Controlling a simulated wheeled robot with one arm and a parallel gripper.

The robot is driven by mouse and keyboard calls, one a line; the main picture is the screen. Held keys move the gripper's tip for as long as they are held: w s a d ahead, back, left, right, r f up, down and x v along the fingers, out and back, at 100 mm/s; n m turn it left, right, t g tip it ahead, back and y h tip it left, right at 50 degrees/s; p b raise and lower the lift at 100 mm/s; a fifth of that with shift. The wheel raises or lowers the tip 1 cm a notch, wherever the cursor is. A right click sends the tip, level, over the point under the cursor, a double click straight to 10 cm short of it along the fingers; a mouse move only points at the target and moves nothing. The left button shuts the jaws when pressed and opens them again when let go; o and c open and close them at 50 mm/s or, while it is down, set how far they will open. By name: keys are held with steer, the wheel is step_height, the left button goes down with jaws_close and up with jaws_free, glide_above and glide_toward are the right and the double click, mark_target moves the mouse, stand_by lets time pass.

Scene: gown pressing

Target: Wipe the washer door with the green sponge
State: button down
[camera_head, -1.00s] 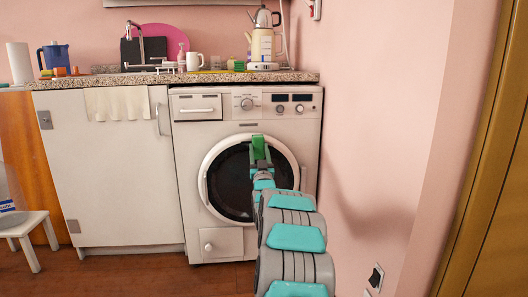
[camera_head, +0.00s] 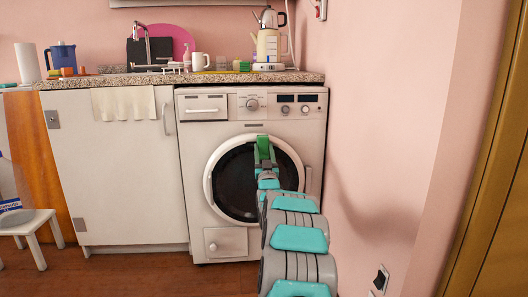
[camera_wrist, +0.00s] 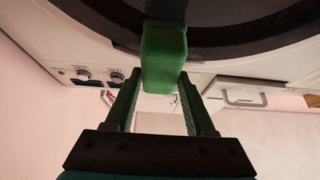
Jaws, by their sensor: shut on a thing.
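The green sponge (camera_head: 263,147) is held in my gripper (camera_head: 264,160), in front of the upper part of the round washer door (camera_head: 235,185). In the wrist view the sponge (camera_wrist: 163,58) sits between the fingertips of my gripper (camera_wrist: 163,85), with its far end over the door's dark glass (camera_wrist: 220,20). I cannot tell whether the sponge touches the door. The door is shut, with a white ring around dark glass. My arm hides its lower right part.
The washer (camera_head: 228,243) stands under a stone counter (camera_head: 220,78) holding a kettle (camera_head: 269,40), a white mug (camera_head: 200,61) and a tap. A white cabinet (camera_head: 120,180) is to the left. The pink wall (camera_head: 380,150) is close on the right. A white stool (camera_head: 35,222) stands at far left.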

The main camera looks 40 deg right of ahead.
steer(key=shift+w, duration=0.1)
steer(key=shift+w+a+r, duration=0.1)
steer(key=shift+w+a, duration=0.5)
steer(key=shift+a, duration=0.35)
steer(key=shift+w+a, duration=0.6)
steer(key=shift+a, duration=0.35)
steer(key=shift+d, duration=0.1)
steer(key=shift+s+d, duration=0.65)
steer(key=shift+d, duration=0.3)
steer(key=shift+s+d, duration=0.65)
steer(key=shift+d, duration=0.25)
steer(key=shift+s+d, duration=0.35)
steer(key=shift+d, duration=0.3)
steer(key=shift+s+d, duration=0.35)
steer(key=shift+d, duration=0.25)
steer(key=shift+s+d, duration=0.35)
steer(key=shift+d, duration=0.4)
steer(key=shift+s, duration=0.1)
